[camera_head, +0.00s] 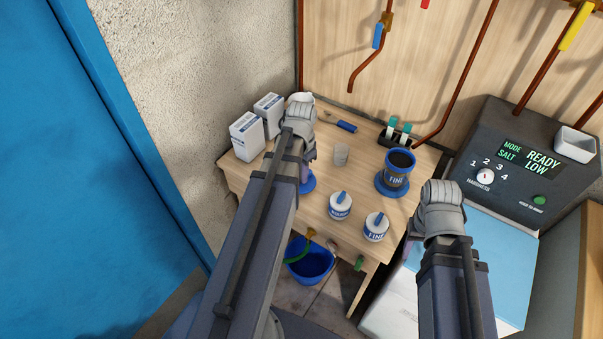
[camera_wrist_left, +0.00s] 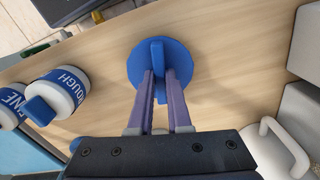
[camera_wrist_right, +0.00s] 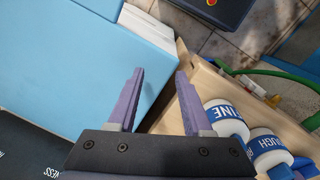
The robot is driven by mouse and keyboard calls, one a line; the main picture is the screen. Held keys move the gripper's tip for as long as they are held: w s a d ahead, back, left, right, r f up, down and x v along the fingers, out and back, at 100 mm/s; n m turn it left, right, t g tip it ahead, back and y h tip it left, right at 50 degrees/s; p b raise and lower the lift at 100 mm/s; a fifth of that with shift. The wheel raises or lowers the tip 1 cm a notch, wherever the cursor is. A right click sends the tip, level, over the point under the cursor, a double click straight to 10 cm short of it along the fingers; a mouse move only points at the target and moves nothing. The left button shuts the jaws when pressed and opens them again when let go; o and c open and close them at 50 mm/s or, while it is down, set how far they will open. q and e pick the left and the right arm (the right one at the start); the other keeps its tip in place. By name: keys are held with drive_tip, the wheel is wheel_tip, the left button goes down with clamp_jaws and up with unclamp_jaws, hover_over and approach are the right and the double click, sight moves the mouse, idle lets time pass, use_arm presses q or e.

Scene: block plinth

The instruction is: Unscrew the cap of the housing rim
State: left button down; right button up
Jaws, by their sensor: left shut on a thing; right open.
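A round blue cap (camera_wrist_left: 138,72) with a raised grip bar lies under my left gripper (camera_wrist_left: 158,75), whose fingers are shut on the bar. The cap also shows in the head view (camera_head: 308,187), partly hidden by my left arm. I cannot tell whether it touches the wooden table (camera_head: 283,219) or hangs just above it. The dark housing (camera_head: 396,178), marked FINE, stands upright on a blue base to the right. Its top is open, with a blue rim (camera_head: 401,154). My right gripper (camera_wrist_right: 160,74) is open and empty, near the table's right edge.
White cartridges with blue knobs, ROUGH (camera_head: 340,207) and FINE (camera_head: 376,228), stand near the front. A blue bucket (camera_head: 310,263) is below; a dark control panel (camera_head: 515,165) stands right.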

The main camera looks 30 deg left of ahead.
use_arm(q)
drive_tip(key=shift+f, duration=0.2)
use_arm(e)
drive_tip(key=shift+f, duration=0.2)
use_arm(q)
drive_tip(key=c, duration=0.8)
unclamp_jaws()
drive_tip(key=shift+r, duration=0.15)
use_arm(e)
drive_tip(key=shift+r, duration=0.15)
use_arm(q)
wheel_tip(320, 180, up, 8)
drive_tip(key=p, duration=0.7)
drive_tip(key=shift+p, duration=0.35)
use_arm(e)
wheel_tip(320, 180, up, 8)
drive_tip(key=shift+f, duration=0.2)
use_arm(q)
drive_tip(key=shift+f, duration=0.2)
